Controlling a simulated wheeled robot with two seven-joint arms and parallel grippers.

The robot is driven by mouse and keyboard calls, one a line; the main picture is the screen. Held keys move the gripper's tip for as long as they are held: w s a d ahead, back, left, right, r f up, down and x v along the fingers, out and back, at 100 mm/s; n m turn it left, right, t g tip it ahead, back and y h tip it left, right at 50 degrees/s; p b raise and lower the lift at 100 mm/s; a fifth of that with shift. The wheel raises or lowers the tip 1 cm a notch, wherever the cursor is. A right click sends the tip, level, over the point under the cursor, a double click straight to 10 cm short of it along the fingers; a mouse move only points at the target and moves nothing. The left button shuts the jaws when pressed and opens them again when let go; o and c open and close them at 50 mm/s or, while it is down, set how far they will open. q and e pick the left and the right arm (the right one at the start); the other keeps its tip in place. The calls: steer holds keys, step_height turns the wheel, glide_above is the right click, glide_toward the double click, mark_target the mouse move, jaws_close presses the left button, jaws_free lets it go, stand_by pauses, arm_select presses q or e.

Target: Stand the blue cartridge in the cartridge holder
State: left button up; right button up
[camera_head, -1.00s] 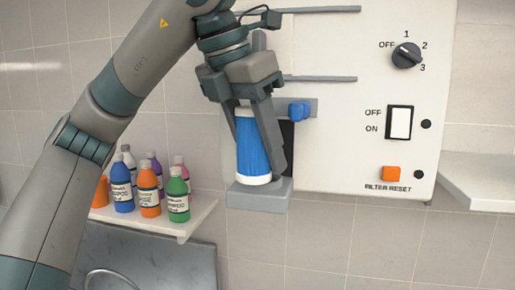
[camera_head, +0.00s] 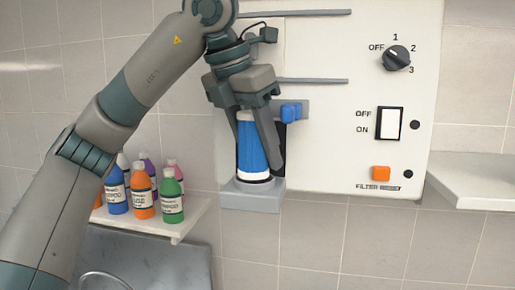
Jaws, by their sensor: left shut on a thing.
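The blue cartridge (camera_head: 251,150) is a blue cylinder with white ends, upright against the front of the white panel. My left gripper (camera_head: 258,160) points down and is shut on the cartridge, one finger on each side. The grey cartridge holder (camera_head: 252,195) is a small block at the panel's lower left. The cartridge's lower end is at the holder's top; I cannot tell how deep it sits. My right gripper is out of view.
A blue knob (camera_head: 291,112) sits close right of the gripper. The white panel (camera_head: 330,150) carries a dial (camera_head: 397,58), a rocker switch (camera_head: 390,124) and an orange button (camera_head: 381,173). Several bottles (camera_head: 143,194) stand on a shelf (camera_head: 180,226) at left.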

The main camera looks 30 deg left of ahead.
arm_select(q)
steer(key=shift+w+f, duration=0.15)
steer(key=shift+f, duration=0.5)
steer(key=shift+f+b, duration=0.2)
steer(key=shift+b, duration=0.2)
steer(key=o, duration=1.3)
steer(key=shift+d, duration=0.2)
steer(key=shift+r, duration=0.1)
steer(key=shift+a+r, duration=0.1)
